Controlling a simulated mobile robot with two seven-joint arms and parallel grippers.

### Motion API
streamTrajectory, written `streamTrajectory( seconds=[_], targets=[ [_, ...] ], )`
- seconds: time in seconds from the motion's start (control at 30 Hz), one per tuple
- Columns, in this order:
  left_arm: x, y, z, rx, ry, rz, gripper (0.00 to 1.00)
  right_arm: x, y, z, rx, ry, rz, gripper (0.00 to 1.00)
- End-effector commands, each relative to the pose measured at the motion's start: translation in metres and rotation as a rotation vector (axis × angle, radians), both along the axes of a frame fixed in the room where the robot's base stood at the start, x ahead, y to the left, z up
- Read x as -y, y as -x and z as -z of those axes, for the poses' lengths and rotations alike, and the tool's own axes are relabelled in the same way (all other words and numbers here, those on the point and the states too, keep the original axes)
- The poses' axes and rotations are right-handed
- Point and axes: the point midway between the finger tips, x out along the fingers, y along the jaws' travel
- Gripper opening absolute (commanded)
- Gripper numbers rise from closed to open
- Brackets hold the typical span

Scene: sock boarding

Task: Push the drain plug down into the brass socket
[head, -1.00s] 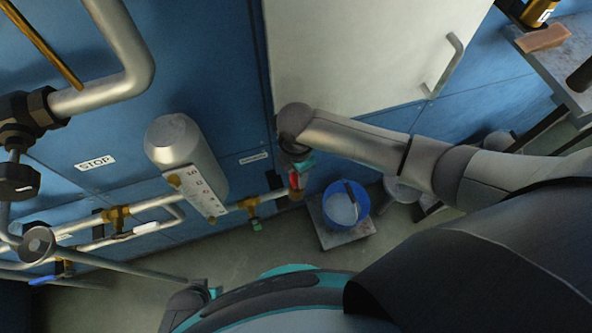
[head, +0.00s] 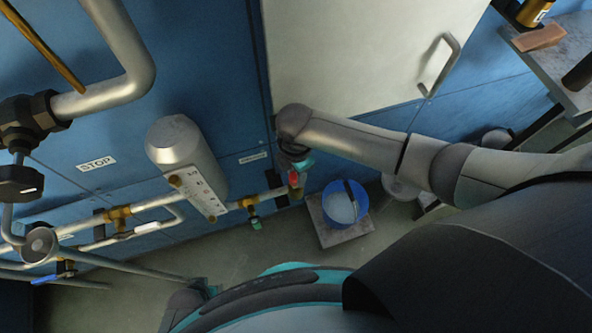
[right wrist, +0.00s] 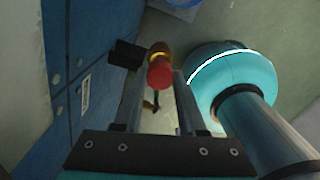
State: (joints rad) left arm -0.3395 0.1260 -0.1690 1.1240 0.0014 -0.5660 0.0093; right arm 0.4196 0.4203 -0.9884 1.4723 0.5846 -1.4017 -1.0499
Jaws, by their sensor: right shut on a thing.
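The red drain plug (head: 294,179) is at the right end of the brass pipe run in the head view. In the right wrist view the plug (right wrist: 160,73) shows as a red cap between my right fingers. The brass socket (head: 296,192) is right by the plug, and part of it (right wrist: 159,48) shows past the red cap. My right gripper (head: 297,172) is shut on the plug. How deep the plug sits in the socket cannot be told, as the gripper and cap cover the joint. My left gripper is not in view.
A blue bucket (head: 345,204) stands on a grey slab (head: 325,231) just right of the socket. A silver cylinder (head: 187,158), pipes and valves (head: 121,214) lie left along the blue wall. A white door (head: 355,60) is behind my right arm.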

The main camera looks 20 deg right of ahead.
Motion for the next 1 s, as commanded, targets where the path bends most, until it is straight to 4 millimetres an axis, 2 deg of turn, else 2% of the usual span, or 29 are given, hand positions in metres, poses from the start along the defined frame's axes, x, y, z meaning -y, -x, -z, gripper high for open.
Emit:
streamTrajectory(
  seconds=[1.0],
  targets=[
    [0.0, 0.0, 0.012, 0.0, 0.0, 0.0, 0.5, 0.0, 0.0, 0.02, 0.0, 0.0, 0.0, 0.0]
  ],
)
